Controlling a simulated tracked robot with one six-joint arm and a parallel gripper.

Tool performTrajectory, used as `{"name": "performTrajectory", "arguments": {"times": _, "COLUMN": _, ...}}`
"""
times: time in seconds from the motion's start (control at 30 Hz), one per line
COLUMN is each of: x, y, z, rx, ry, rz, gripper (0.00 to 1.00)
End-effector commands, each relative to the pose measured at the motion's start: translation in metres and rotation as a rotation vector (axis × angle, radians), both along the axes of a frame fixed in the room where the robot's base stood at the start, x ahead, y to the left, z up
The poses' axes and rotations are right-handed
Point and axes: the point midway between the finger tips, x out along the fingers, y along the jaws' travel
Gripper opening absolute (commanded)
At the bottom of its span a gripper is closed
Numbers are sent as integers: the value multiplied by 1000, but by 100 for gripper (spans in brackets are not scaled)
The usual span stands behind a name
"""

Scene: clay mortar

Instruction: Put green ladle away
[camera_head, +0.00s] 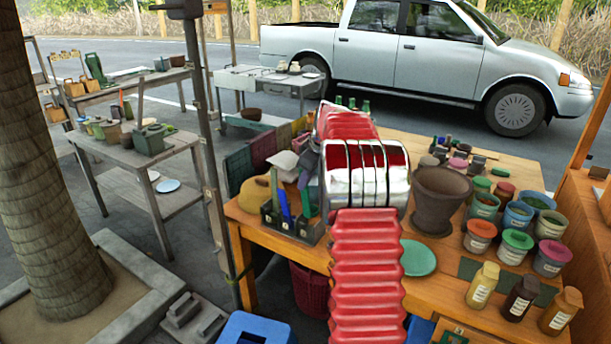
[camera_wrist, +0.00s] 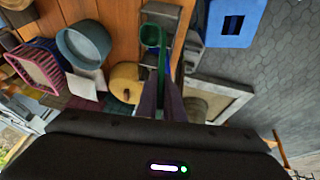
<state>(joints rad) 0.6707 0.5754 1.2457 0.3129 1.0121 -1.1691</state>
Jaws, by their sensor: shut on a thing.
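The green ladle (camera_wrist: 152,37) shows in the wrist view with its round bowl away from me and its handle running back between my fingers. My gripper (camera_wrist: 163,88) is shut on the handle. In the head view my gripper (camera_head: 308,160) is above the dark caddy (camera_head: 312,234) at the table's left end, and the green ladle (camera_head: 308,199) hangs below it at the caddy. I cannot tell whether the ladle is inside a compartment or just in front of it. Blue-handled tools (camera_head: 284,206) stand in the caddy.
A yellow rounded pot (camera_head: 256,194) stands left of the caddy. A brown mortar (camera_head: 439,200), a green plate (camera_head: 417,258) and several paint pots (camera_head: 515,246) are on the right of the table. A blue stool (camera_head: 252,328) is on the ground in front.

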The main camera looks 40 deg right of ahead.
Motion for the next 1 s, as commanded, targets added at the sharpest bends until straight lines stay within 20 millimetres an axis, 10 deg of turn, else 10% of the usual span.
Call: {"name": "performTrajectory", "arguments": {"times": 1.0, "x": 0, "y": 1, "z": -69, "rx": 0, "ry": 0, "rz": 0, "gripper": 0}}
